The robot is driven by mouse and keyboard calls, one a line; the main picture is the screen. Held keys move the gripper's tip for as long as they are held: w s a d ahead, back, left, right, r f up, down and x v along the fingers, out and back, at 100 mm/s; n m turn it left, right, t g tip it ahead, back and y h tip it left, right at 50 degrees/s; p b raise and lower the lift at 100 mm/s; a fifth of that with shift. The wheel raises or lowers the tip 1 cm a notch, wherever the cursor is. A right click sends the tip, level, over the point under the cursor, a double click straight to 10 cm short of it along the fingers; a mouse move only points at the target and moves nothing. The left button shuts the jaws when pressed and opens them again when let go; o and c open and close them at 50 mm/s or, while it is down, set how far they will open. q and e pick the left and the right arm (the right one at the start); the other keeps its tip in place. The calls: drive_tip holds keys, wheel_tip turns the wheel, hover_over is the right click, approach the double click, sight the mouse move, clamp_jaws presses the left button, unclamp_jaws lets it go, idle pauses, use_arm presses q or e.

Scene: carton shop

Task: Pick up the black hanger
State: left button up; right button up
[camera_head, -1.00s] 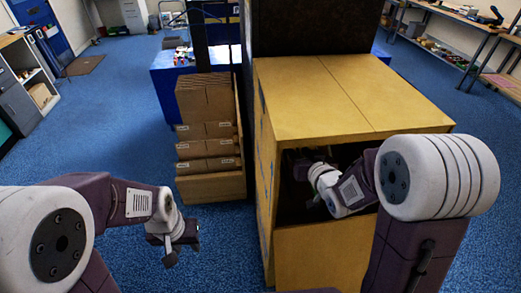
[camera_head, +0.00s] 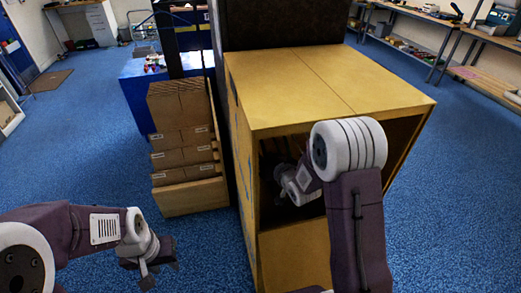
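I cannot make out a black hanger in the head view. A large yellow-brown carton (camera_head: 330,85) stands in the middle, with an opening in its front side and a dark interior. My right arm reaches into this opening. My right gripper (camera_head: 276,172) is inside, in shadow and partly hidden by its own wrist. I cannot tell whether it is open or shut, or whether it touches anything. My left gripper (camera_head: 158,272) hangs over the blue floor at the lower left, apart from the carton. Its fingers are spread and nothing shows between them.
A wooden crate (camera_head: 192,196) holding brown cartons (camera_head: 180,103) stands close to the left of the large carton. A blue table (camera_head: 135,100) is behind it. Long benches (camera_head: 425,40) line the back right. The blue floor is clear at left and right.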

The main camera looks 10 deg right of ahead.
drive_tip(key=x, duration=0.3)
drive_tip(key=shift+w+f, duration=0.15)
drive_tip(key=shift+w, duration=0.05)
drive_tip(key=shift+s, duration=0.2)
drive_tip(key=shift+c, duration=0.5)
clamp_jaws()
